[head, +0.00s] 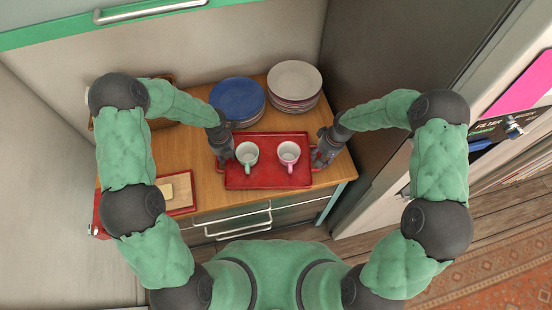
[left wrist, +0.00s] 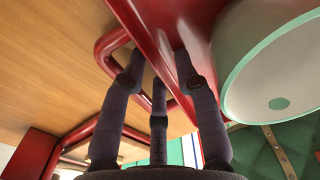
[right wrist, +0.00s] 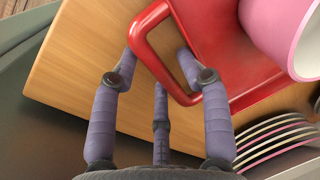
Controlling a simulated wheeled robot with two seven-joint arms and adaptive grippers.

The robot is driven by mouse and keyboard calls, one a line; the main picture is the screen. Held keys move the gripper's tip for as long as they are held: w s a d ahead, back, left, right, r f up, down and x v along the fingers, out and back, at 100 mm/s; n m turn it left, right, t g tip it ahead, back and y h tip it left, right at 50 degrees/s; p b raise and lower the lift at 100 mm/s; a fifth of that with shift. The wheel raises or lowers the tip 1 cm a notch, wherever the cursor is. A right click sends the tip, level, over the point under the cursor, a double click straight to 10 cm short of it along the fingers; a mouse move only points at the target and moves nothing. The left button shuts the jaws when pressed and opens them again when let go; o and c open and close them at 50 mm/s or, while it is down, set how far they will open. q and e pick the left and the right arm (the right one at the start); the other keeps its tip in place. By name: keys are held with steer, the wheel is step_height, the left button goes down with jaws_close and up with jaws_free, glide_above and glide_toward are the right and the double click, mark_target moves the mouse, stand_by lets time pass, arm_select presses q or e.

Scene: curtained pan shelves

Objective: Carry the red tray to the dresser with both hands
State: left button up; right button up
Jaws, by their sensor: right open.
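The red tray (head: 268,182) lies on a wooden-topped cabinet with drawers (head: 215,196) in the head view. On it stand a white cup with a green handle (head: 247,153) and a white cup with a pink handle (head: 288,152). My left gripper (head: 224,156) is at the tray's left handle, its fingers spread about the handle loop (left wrist: 110,65) in the left wrist view. My right gripper (head: 320,157) is open at the right handle, with the handle loop (right wrist: 148,45) between its fingers in the right wrist view. The fingertips are partly hidden.
A blue plate stack (head: 238,98) and a pale plate stack (head: 294,82) stand behind the tray. A smaller red-edged tray with a pale block (head: 166,190) lies at the left. A dark panel (head: 365,45) rises at the right. Wooden floor (head: 350,250) shows at lower right.

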arm_select(q)
steer(key=shift+a+r, duration=0.1)
steer(key=shift+w+r, duration=0.15)
steer(key=shift+r, duration=0.4)
arm_select(e)
steer(key=shift+w, duration=0.1)
arm_select(q)
step_height(320, 180, up, 7)
steer(key=shift+f, duration=0.2)
arm_select(e)
steer(key=shift+d+r, duration=0.1)
arm_select(q)
steer(key=shift+r, duration=0.1)
arm_select(e)
steer(key=shift+d+r, duration=0.1)
steer(key=shift+r, duration=0.4)
step_height(320, 180, up, 11)
steer(key=d, duration=0.2)
steer(key=shift+f, duration=0.15)
